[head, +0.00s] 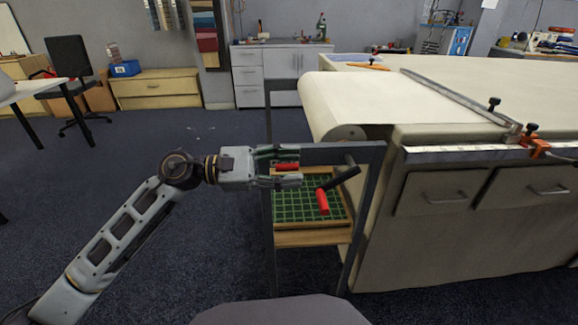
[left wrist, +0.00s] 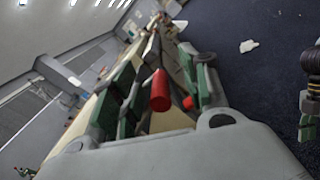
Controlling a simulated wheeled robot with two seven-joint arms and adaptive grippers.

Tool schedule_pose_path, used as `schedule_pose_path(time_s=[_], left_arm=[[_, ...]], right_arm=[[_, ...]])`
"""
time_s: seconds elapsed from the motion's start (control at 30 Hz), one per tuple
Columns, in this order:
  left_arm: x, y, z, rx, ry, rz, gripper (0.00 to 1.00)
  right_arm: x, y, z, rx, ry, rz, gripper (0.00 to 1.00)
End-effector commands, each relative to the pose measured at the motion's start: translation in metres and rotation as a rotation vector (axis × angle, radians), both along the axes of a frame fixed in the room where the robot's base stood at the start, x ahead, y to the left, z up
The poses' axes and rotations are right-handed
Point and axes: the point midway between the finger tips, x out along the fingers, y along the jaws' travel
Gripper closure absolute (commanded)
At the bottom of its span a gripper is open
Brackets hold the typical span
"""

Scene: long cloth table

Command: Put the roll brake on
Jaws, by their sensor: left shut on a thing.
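My left gripper (head: 288,168) is at the near end of the cloth table's roll frame, its fingers pointing right. It is shut on a red grip (head: 287,167), which shows as a red cylinder (left wrist: 160,90) between the green finger pads in the left wrist view. The fingers hide part of the grip and its lever. A black crank arm with a second red handle (head: 322,202) hangs just right of and below the fingers. The cloth roll (head: 345,132) lies above, at the table's end. Part of my right gripper (left wrist: 306,122) shows at the left wrist view's right edge.
A grey metal frame (head: 268,225) carries a shelf with a green gridded mat (head: 290,207) below the gripper. The long cloth table (head: 450,100) has a metal rail, clamps and drawers at right.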

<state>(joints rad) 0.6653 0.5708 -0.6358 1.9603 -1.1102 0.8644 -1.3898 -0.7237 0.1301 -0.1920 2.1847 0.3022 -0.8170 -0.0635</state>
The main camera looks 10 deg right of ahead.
Motion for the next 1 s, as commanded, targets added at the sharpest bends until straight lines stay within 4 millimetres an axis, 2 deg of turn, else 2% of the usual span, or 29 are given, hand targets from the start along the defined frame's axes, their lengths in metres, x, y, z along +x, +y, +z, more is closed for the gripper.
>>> schedule_pose_path(time_s=[0.03,0.17,0.37,0.8,1.0], left_arm=[[0.002,0.003,-0.013,0.018,0.016,0.001,0.63],[0.002,0.01,-0.013,0.018,0.017,0.003,0.63],[0.002,0.033,-0.012,0.018,0.015,0.004,0.63],[0.002,0.097,-0.002,0.005,0.002,0.003,0.63],[0.002,0.115,0.0,0.002,0.0,0.002,0.63]], right_arm=[[0.0,0.0,0.0,0.0,-0.001,0.0,0.54],[0.001,0.0,0.0,0.0,-0.002,-0.001,0.54],[0.001,0.0,0.001,0.0,-0.003,-0.001,0.54],[0.001,-0.001,0.001,0.0,-0.003,-0.001,0.54],[0.001,-0.001,0.001,0.0,-0.003,-0.001,0.54]])
